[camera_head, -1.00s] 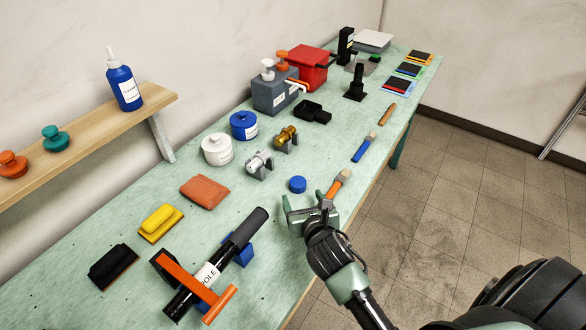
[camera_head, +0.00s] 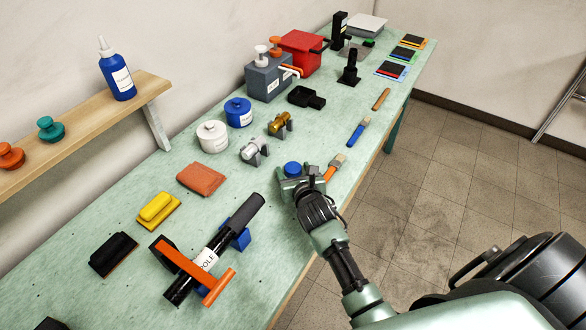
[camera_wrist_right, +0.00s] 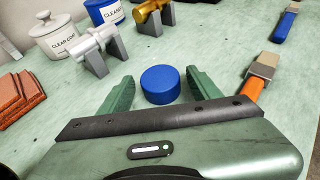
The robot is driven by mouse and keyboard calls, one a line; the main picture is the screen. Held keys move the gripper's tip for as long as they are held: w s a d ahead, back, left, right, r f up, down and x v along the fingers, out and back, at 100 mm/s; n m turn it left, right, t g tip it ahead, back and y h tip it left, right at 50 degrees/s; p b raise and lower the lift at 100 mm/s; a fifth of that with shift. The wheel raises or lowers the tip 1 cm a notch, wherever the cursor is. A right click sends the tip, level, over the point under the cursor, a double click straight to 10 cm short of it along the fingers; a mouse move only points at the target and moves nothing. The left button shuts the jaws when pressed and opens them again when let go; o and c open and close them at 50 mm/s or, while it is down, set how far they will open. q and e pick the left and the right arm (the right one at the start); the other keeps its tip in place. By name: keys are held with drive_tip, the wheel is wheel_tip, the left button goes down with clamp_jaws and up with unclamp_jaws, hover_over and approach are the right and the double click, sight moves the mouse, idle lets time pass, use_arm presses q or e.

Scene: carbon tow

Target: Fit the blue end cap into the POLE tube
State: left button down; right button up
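The blue end cap (camera_head: 292,168) lies on the green bench top. In the right wrist view the cap (camera_wrist_right: 160,84) sits between the two green fingers of my right gripper (camera_wrist_right: 158,88), with a gap on each side. My right gripper (camera_head: 300,176) is open, low at the bench. The black POLE tube (camera_head: 213,254) lies at the front of the bench on a blue support (camera_head: 238,236), with an orange T-shaped handle (camera_head: 197,272) across it. Its grey upper end points toward the back right. My left gripper does not show.
An orange-handled brush (camera_head: 334,166) lies just right of my right gripper. Silver (camera_head: 254,149) and gold (camera_head: 280,124) parts on stands, white (camera_head: 212,136) and blue (camera_head: 239,112) pots stand beyond. Bench is clear between the cap and the tube.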

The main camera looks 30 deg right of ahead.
drive_tip(key=c, duration=1)
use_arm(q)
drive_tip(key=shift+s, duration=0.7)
